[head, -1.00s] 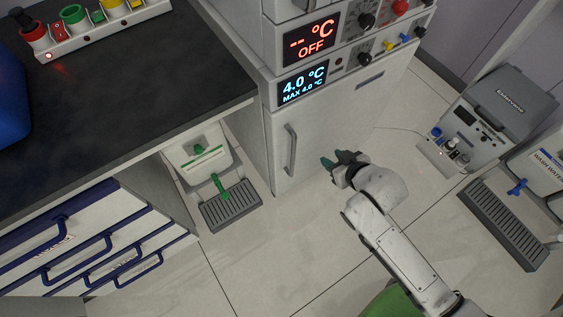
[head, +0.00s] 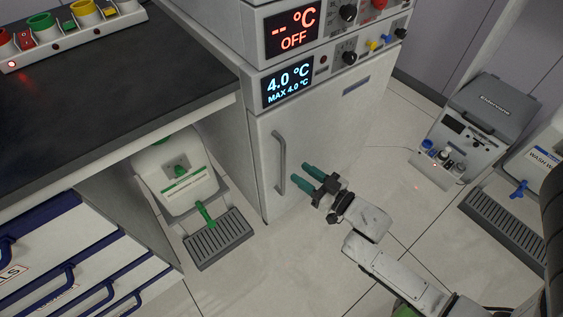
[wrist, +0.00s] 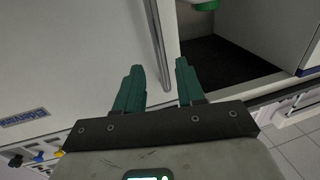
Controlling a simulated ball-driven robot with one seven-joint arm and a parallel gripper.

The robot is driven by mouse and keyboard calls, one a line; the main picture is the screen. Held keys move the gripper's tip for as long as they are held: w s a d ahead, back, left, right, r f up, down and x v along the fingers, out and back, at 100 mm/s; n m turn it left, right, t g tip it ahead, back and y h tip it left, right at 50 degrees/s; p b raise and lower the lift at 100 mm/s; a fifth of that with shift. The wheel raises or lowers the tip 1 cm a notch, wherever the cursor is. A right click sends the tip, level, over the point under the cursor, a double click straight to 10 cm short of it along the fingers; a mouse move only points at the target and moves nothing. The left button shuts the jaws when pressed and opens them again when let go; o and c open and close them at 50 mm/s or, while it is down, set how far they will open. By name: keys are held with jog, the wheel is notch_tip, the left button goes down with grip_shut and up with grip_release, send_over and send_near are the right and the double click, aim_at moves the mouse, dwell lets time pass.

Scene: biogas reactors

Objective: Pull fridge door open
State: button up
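The white fridge door (head: 325,135) is shut, below a blue 4.0 °C display. Its vertical grey bar handle (head: 279,163) runs near the door's left edge. My gripper (head: 307,178) has green fingers and is in front of the door, just right of the handle's lower part. In the wrist view my gripper (wrist: 157,85) has its fingers apart with nothing between them. The handle (wrist: 158,45) shows beyond the fingertips, in line with the gap between them, and does not appear to be between the fingers.
A dark worktop (head: 120,90) and blue-handled drawers (head: 60,260) stand on the left. A white container (head: 178,178) with a green tap stands over a grey drip tray (head: 218,240) left of the fridge. A grey machine (head: 480,125) stands right. Floor before the fridge is clear.

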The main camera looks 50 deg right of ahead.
aim_at(285, 162)
jog(key=w, duration=0.5)
jog(key=w+b, duration=0.1)
jog(key=w, duration=0.2)
jog(key=shift+d, duration=0.35)
jog(key=shift+c, duration=0.5)
grip_shut()
